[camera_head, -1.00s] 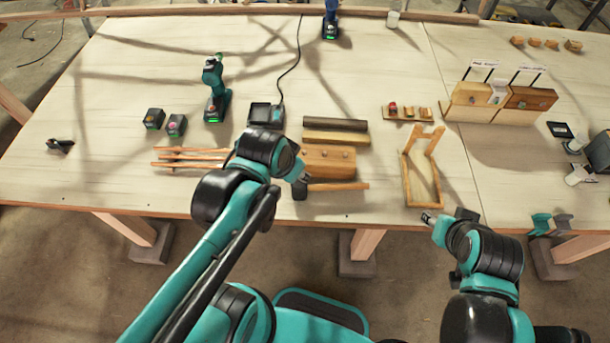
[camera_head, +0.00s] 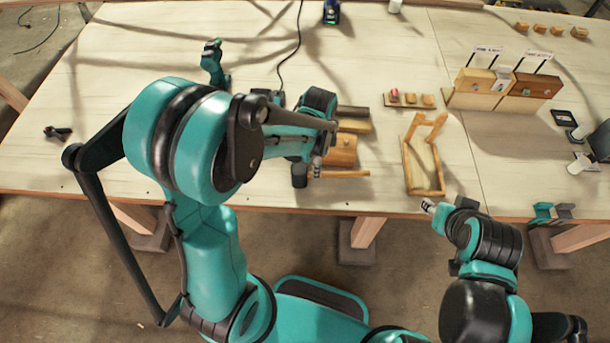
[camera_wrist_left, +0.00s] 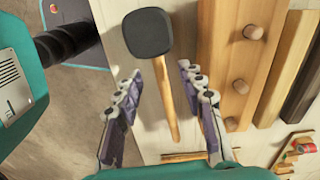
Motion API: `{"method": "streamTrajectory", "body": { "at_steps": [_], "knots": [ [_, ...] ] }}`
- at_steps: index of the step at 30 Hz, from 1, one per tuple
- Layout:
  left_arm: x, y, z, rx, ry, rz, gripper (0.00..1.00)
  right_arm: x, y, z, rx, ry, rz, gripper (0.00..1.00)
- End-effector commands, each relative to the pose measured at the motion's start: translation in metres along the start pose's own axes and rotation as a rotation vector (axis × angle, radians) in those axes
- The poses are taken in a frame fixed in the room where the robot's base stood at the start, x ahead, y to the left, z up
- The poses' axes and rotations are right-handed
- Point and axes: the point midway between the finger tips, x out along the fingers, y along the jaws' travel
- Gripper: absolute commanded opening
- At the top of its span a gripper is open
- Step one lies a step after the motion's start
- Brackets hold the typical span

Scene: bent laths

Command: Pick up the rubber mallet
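The rubber mallet has a black head (camera_head: 299,176) and a wooden handle (camera_head: 347,173), and lies near the table's front edge. In the left wrist view, its head (camera_wrist_left: 148,32) is beyond the fingertips, and its handle (camera_wrist_left: 168,105) runs down between the fingers without visible contact. My left gripper (camera_wrist_left: 158,85) is open and empty above it. In the head view my left arm hides part of the mallet and of that gripper (camera_head: 316,166). My right gripper (camera_head: 429,205) is at the front edge, below the wooden frame, apart from the mallet; its fingers are too small to read.
A wooden block with pegs (camera_head: 344,152) lies just behind the handle, with wood strips (camera_head: 355,127) behind it. A wooden frame (camera_head: 437,168) stands to the right. A green drill (camera_head: 213,64) is at the back left. The table's left side is mostly clear.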

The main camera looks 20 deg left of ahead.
Motion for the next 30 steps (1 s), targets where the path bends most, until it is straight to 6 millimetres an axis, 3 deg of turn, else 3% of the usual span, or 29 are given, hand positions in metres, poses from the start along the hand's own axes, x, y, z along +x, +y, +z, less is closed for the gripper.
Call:
{"method": "streamTrajectory", "body": {
  "at_steps": [9,18,23,30],
  "knots": [
    [0.047,0.002,-0.004,-0.002,0.001,-0.001,0.4,0.013,0.0,0.01,0.0,0.0,0.0,0.4],
    [0.051,0.002,-0.004,-0.003,0.001,-0.001,0.4,0.013,0.0,0.009,0.0,0.0,0.0,0.4],
    [0.051,0.002,-0.004,-0.003,0.001,-0.001,0.0,0.013,0.0,0.009,0.0,0.0,0.0,0.4],
    [0.051,0.002,-0.004,-0.003,0.001,-0.002,0.0,0.013,0.0,0.01,0.0,0.0,0.0,0.4]
  ]
}}
